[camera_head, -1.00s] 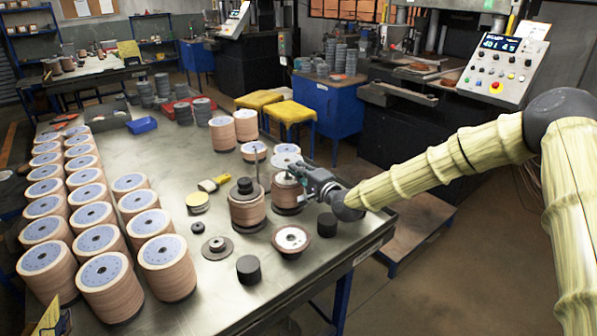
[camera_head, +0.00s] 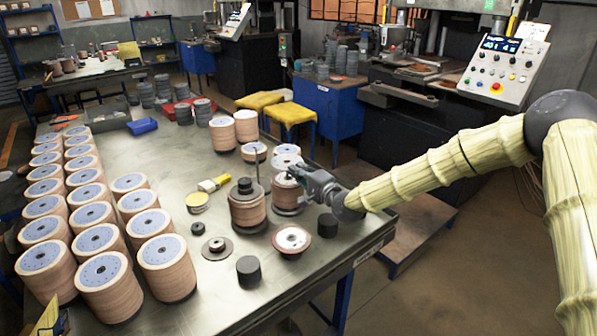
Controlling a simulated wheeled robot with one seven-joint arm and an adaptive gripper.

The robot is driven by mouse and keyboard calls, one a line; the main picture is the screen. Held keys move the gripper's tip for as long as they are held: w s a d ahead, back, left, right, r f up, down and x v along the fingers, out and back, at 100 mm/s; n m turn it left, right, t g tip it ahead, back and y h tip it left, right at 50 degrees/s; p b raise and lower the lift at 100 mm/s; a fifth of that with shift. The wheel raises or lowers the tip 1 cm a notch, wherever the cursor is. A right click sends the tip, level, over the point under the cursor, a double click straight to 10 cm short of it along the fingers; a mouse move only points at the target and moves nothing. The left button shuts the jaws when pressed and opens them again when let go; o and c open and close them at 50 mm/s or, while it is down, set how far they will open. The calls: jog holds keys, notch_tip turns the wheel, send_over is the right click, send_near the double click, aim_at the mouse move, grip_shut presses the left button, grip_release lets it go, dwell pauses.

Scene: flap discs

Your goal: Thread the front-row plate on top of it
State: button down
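A flat dark plate with a raised hub (camera_head: 216,247) lies on the table near its front edge. My gripper (camera_head: 299,174) is at the top right of this second stack. Its fingers are small and partly hidden, so I cannot tell whether they hold anything.
Dark cylinders (camera_head: 248,269) (camera_head: 327,225) stand near the front edge. Rows of tall disc stacks (camera_head: 168,266) fill the left of the table (camera_head: 190,308). More stacks (camera_head: 222,133) stand behind.

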jog(key=shift+f+b, duration=1.35)
jog(key=shift+f, duration=0.1)
dwell(0.5)
jog(key=shift+f+b, duration=0.75)
jog(key=shift+f, duration=0.05)
jog(key=c, duration=1.6)
grip_release()
jog(key=shift+s+r, duration=0.15)
jog(key=shift+o, duration=0.2)
jog(key=shift+f, duration=0.25)
jog(key=v, duration=0.8)
jog(key=shift+r, duration=0.15)
